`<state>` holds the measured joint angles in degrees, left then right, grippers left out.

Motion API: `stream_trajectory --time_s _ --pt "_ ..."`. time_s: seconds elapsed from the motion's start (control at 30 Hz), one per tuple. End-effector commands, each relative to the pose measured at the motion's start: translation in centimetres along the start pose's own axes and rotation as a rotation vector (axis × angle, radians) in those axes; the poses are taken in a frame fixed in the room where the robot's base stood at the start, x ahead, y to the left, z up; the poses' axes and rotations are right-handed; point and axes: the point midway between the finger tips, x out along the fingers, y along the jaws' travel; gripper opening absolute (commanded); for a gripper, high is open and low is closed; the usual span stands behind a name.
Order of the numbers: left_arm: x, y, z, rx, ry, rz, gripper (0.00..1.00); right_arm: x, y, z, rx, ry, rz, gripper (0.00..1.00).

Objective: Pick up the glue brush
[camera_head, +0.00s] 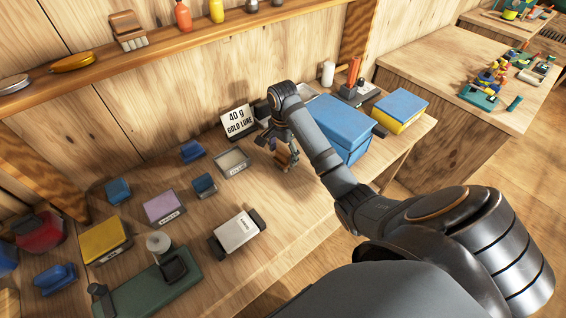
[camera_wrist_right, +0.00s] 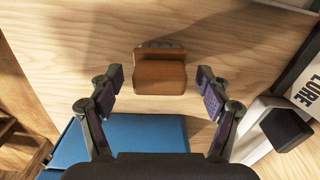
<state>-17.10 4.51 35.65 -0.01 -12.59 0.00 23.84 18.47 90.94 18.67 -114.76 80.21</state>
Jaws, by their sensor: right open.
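A brown wooden block-like brush (camera_wrist_right: 160,75) with a greyish strip along its far edge sits in the right wrist view, over the pale wooden bench. In the head view it shows as a small brown shape (camera_head: 288,157) beneath my right gripper (camera_head: 281,148), partly hidden by the fingers. In the wrist view my right gripper is open, with one finger on each side of the brush and a visible gap at both sides. A similar brown brush with pale bristles (camera_head: 128,31) sits on the wall shelf. I cannot tell which is the glue brush. My left gripper is out of view.
A large blue box (camera_head: 343,120) stands close to the right of the gripper. A "40 g GOLD LURE" sign (camera_head: 238,117) stands behind, to the left. A pale tray (camera_head: 232,162) and several small boxes cover the bench's left side. Bare bench (camera_head: 285,215) lies in front.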

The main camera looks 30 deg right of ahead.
Motion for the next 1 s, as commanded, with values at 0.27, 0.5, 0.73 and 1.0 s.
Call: stream_trajectory --time_s 0.27,0.5,0.73,1.0 --pt "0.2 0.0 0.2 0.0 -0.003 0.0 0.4 0.3 0.0 0.0 0.0 0.001 -0.001 0.72" --pt "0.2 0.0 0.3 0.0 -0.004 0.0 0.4 0.3 0.0 0.0 0.0 0.001 -0.001 0.39" --pt "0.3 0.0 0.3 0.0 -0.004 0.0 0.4 0.3 0.0 0.0 0.0 0.001 0.0 0.18" --pt "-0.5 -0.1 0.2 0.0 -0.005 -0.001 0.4 -0.5 0.0 0.0 0.0 0.001 0.0 0.18"
